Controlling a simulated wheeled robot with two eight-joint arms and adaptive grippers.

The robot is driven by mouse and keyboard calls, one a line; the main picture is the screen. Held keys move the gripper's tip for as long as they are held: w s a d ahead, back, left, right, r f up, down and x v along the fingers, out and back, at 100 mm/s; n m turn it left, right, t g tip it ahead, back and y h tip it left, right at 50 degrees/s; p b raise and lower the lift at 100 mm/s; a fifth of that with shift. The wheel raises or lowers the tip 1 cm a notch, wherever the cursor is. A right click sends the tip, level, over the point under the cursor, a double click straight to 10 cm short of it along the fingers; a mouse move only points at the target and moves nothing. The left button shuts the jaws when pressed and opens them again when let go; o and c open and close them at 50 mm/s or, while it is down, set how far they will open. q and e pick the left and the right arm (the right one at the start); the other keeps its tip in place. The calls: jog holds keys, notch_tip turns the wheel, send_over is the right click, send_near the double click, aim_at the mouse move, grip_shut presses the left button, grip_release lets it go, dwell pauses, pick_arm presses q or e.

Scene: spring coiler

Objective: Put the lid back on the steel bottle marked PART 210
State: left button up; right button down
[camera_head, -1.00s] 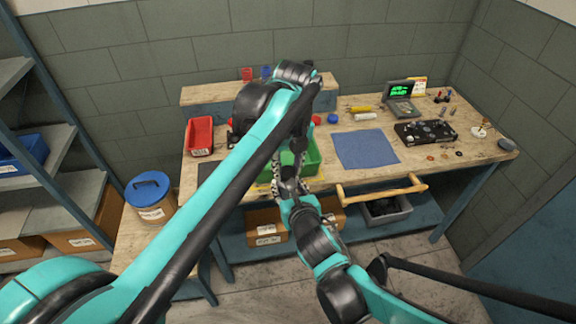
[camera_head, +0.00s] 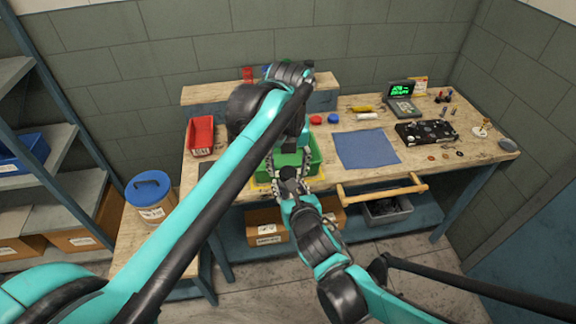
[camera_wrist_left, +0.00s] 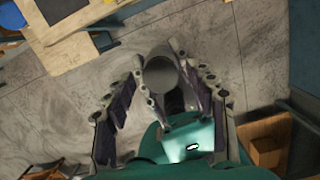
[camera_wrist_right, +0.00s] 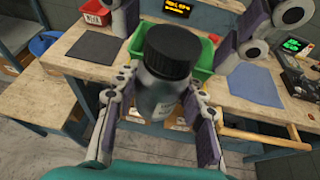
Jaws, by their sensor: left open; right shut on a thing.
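The steel bottle (camera_wrist_right: 158,98) stands upright in the right wrist view, grey with a pale label whose text I cannot read. A black ribbed lid (camera_wrist_right: 169,50) sits straight on its top; whether it is fully seated I cannot tell. My right gripper (camera_wrist_right: 160,112) is shut on the bottle's body. My left gripper (camera_head: 288,171) is open, its fingers spread on either side of the lid, reaching down from above. In the left wrist view the lid's round top (camera_wrist_left: 159,73) shows grey between the fingers.
Behind the grippers is a green bin (camera_head: 314,160) on the bench. A red bin (camera_head: 200,137) stands left, a blue mat (camera_head: 366,149) right. Red (camera_head: 316,119) and blue (camera_head: 333,117) round pieces lie at the back. A wooden rail (camera_head: 380,191) runs along the front.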

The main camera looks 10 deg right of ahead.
pick_arm(q)
jog(key=shift+r, duration=2.25)
jog(key=shift+c, duration=0.5)
